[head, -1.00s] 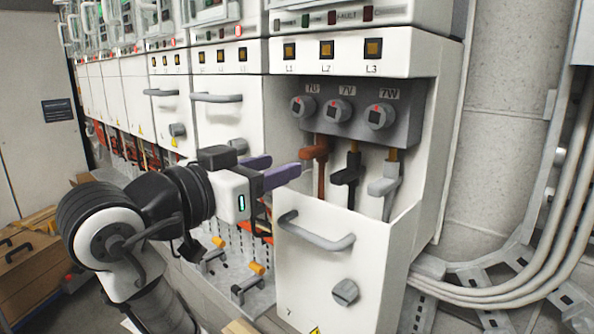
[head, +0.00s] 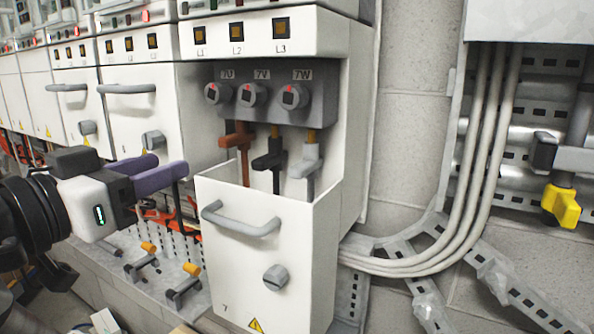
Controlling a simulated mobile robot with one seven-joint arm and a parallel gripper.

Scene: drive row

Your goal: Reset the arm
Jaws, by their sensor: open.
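My gripper (head: 150,172) is at the left in the head view, with purple fingers spread apart and nothing seen between them. It is in front of the cabinet row, left of the open bay of cabinet 7. My black and white arm runs from it to the left edge and is partly out of frame. In the bay hang a brown connector (head: 237,140), a black connector (head: 270,160) and a grey connector (head: 306,160), below the sockets 7U (head: 217,93), 7V (head: 252,95) and 7W (head: 294,97).
The drawer front of cabinet 7 (head: 255,265) stands out with a grey handle (head: 240,222). Orange-tipped clamps (head: 188,280) lie on a low ledge at its left. Grey cables (head: 490,150) bend down the wall at the right. A yellow clamp (head: 562,205) is at the far right.

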